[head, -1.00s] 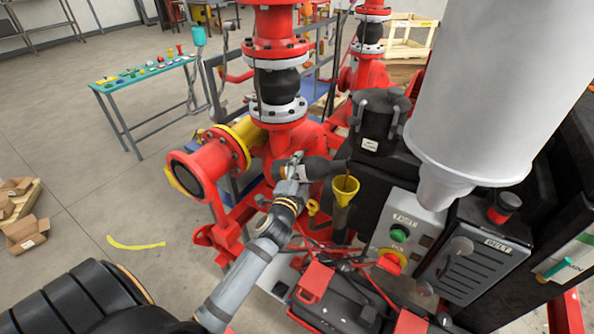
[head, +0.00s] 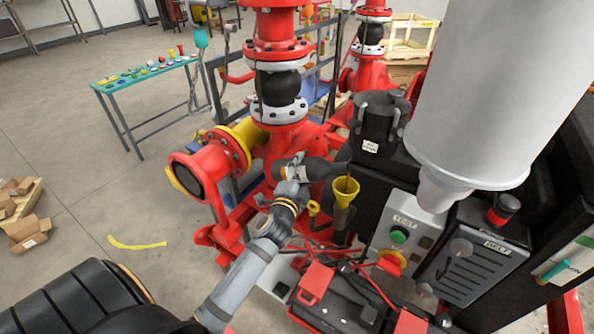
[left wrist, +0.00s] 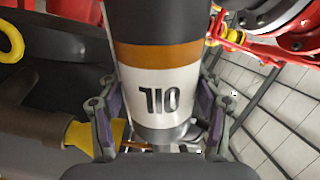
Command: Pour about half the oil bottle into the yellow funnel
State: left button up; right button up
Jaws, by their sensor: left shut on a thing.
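The dark oil bottle (head: 317,169) lies nearly level in the head view, its neck pointing right over the yellow funnel (head: 345,191). My left gripper (head: 294,174) is shut around the bottle. In the left wrist view, the fingers of my left gripper (left wrist: 155,112) press both sides of the bottle (left wrist: 150,90), whose white label reads OIL upside down below an orange band. The funnel (left wrist: 82,136) shows at lower left there, on a brown pipe. The bottle's mouth is close above the funnel; I cannot tell whether oil is flowing. My right gripper is not in view.
A black tank (head: 378,125) stands behind the funnel. A grey TEST box (head: 405,232) with a green button is at its right. Red pipework (head: 280,140) rises behind the bottle. Red-and-black equipment (head: 345,295) and cables lie in front. A yellow strip (head: 137,243) lies on open floor at left.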

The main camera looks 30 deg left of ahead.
pick_arm(q)
jog(key=shift+r, duration=0.15)
jog(key=shift+r+m+p, duration=0.15)
jog(key=shift+m+p, duration=0.15)
jog(key=shift+p, duration=0.05)
jog(key=shift+r+p, duration=0.2)
jog(key=shift+p, duration=0.2)
dwell(3.1)
jog(key=shift+f, duration=0.1)
dwell(0.5)
jog(key=shift+f+n+b, duration=0.45)
jog(key=shift+n+b, duration=0.05)
jog(key=shift+b, duration=0.5)
jog(key=shift+f+n+b, duration=0.15)
jog(key=shift+n+b, duration=0.25)
jog(key=shift+n, duration=0.1)
